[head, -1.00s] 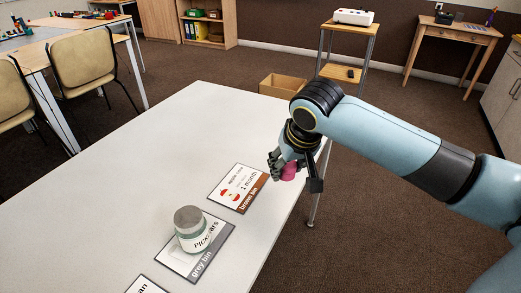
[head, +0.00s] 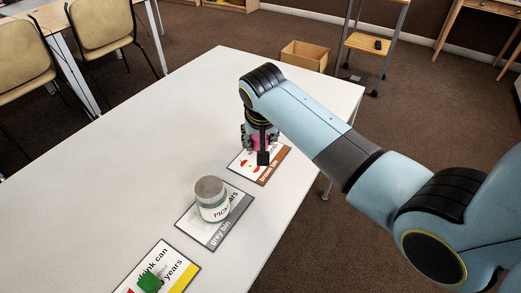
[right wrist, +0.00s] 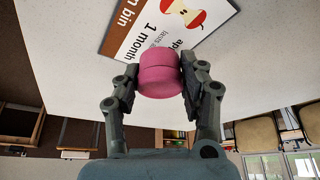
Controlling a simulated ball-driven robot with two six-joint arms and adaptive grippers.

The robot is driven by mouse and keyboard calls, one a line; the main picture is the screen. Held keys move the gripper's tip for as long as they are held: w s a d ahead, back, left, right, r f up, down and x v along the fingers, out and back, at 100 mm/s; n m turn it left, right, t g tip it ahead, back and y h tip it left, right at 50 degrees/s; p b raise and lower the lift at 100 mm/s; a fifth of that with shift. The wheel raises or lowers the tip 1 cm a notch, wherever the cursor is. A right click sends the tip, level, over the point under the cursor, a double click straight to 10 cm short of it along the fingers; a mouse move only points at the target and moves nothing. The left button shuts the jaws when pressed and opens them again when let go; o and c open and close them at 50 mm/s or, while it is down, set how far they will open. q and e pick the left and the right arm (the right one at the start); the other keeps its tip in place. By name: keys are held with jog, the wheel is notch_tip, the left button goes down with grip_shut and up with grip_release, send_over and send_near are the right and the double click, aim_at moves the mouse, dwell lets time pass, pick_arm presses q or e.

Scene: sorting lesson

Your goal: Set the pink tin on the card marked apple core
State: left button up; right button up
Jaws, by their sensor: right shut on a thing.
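My right gripper (head: 262,147) is shut on the pink tin (right wrist: 160,74), a small round tin between both fingers in the right wrist view. In the head view only a bit of pink shows behind the fingers. The apple core card (head: 276,169), white with a brown "brown bin" band, lies on the white table (head: 215,95). The gripper and tin cover its far part in the head view. The card (right wrist: 140,28) also shows past the tin in the right wrist view. I cannot tell whether the tin touches it. My left gripper is not in view.
A jar (head: 211,200) with a grey lid stands on the grey bin card (head: 207,238). The table's right edge is close to the cards. A cardboard box (head: 305,56) stands on the floor behind.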

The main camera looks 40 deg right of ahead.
notch_tip(320, 180, down, 3)
jog(key=shift+s+r, duration=0.1)
jog(key=shift+f, duration=0.45)
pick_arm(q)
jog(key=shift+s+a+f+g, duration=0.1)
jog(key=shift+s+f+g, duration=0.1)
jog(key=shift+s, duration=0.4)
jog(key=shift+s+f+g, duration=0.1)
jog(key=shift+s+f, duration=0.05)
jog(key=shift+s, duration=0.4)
pick_arm(e)
jog(key=o, duration=1.2)
jog(key=shift+f, duration=0.1)
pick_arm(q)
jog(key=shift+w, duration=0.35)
pick_arm(e)
jog(key=shift+r, duration=0.3)
pick_arm(q)
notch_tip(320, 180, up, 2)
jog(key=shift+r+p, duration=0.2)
jog(key=shift+p, duration=0.75)
pick_arm(e)
jog(key=v, duration=1.1)
jog(key=shift+s+a+r, duration=0.1)
jog(key=shift+r, duration=0.3)
